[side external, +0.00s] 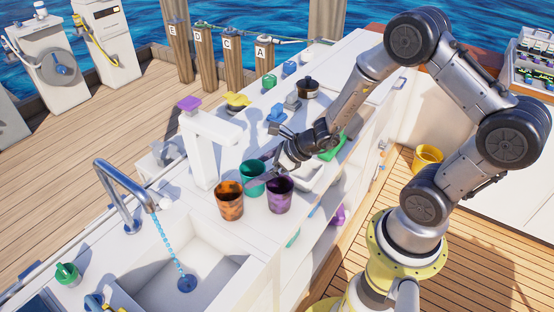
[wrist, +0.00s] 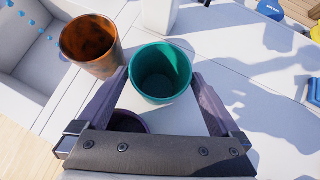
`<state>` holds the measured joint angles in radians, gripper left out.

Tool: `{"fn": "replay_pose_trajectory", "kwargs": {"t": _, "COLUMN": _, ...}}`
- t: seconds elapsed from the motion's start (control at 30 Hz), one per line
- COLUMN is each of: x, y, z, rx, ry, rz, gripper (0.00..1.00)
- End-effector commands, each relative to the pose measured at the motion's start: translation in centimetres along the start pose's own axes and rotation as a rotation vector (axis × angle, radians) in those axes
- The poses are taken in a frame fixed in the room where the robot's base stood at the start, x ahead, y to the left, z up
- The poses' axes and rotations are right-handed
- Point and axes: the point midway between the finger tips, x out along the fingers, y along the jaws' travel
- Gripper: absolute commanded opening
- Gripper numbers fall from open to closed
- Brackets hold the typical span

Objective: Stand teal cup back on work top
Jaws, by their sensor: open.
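The teal cup (side external: 253,180) stands upright on the white work top (side external: 212,239), behind and between an orange-brown cup (side external: 230,201) and a purple cup (side external: 279,196). My gripper (side external: 260,176) is low over the work top at the cups. In the wrist view the teal cup (wrist: 161,73) shows its open mouth at the far end of the gap between the two fingers of my open gripper (wrist: 160,78). I cannot tell whether a finger touches it. The purple cup (wrist: 128,122) is partly hidden under the gripper.
The sink (side external: 185,275) with running water from its tap (side external: 125,190) lies at the front left. A white post (side external: 208,150) with a purple top stands behind the cups. Several small blue items and a dark pot (side external: 307,88) sit farther back. Clear work top shows right of the teal cup in the wrist view.

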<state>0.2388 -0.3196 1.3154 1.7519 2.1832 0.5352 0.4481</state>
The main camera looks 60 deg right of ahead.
Motion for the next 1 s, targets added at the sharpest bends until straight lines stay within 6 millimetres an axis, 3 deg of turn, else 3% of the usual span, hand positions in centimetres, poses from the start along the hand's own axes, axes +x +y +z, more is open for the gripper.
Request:
{"fn": "replay_pose_trajectory", "kwargs": {"t": 0.4, "x": -7.6, "y": -0.1, "z": 0.0, "rx": 0.001, "ry": -0.001, "rz": -0.004, "gripper": 1.00}}
{"fn": "replay_pose_trajectory", "kwargs": {"t": 0.67, "x": -9.7, "y": 0.1, "z": 0.2, "rx": -0.015, "ry": -0.003, "rz": 0.003, "gripper": 1.00}}
{"fn": "replay_pose_trajectory", "kwargs": {"t": 0.83, "x": -11.4, "y": 2.6, "z": 2.8, "rx": -0.283, "ry": -0.030, "rz": 0.077, "gripper": 1.00}}
{"fn": "replay_pose_trajectory", "kwargs": {"t": 1.0, "x": -15.3, "y": 7.7, "z": 5.6, "rx": -0.859, "ry": -0.067, "rz": 0.212, "gripper": 1.00}}
